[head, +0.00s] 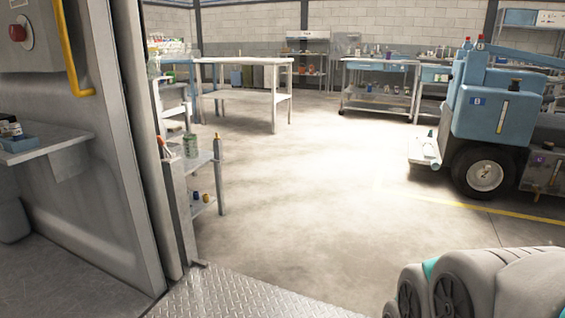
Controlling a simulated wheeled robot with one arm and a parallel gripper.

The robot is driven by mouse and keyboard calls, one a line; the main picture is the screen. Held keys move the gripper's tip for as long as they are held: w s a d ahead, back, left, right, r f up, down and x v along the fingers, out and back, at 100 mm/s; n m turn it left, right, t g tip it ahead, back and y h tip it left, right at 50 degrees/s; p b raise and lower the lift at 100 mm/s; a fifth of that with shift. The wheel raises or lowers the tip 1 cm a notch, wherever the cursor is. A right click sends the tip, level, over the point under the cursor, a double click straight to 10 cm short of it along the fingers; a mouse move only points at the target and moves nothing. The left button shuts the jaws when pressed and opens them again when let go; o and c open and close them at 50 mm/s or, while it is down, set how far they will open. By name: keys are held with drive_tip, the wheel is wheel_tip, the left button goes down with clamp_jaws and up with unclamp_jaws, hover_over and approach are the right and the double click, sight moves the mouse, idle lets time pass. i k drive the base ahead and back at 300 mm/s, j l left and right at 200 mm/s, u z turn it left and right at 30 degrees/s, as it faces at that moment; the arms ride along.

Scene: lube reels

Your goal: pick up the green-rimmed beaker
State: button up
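I cannot make out a green-rimmed beaker for certain in the head view. A small greenish container (190,145) stands on the top of a low grey shelf unit (203,158) just beyond the doorway on the left, but it is too small to tell what it is. Many other small items on the far benches are also too small to identify. My gripper is not in view; only grey rounded parts of my own arm show at the bottom right.
A metal door frame (125,150) and wall panel stand close on the left, with a treadplate threshold (215,292) at the bottom. Open concrete floor (300,190) lies ahead. A blue vehicle (495,105) stands right. An empty-topped workbench (245,62) and a stocked bench (380,66) stand further back.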

sight(190, 142)
drive_tip(key=i+l, duration=0.1)
drive_tip(key=i, duration=0.9)
drive_tip(key=i+l+u, duration=0.15)
drive_tip(key=i, duration=0.85)
drive_tip(key=i+l+u, duration=0.1)
drive_tip(key=i+u, duration=0.4)
drive_tip(key=i+l+u, duration=0.2)
drive_tip(key=u, duration=0.3)
drive_tip(key=i+l+u, duration=0.65)
drive_tip(key=l+u, duration=0.35)
drive_tip(key=i+l+u, duration=0.65)
drive_tip(key=k+l, duration=0.05)
drive_tip(key=l, duration=0.05)
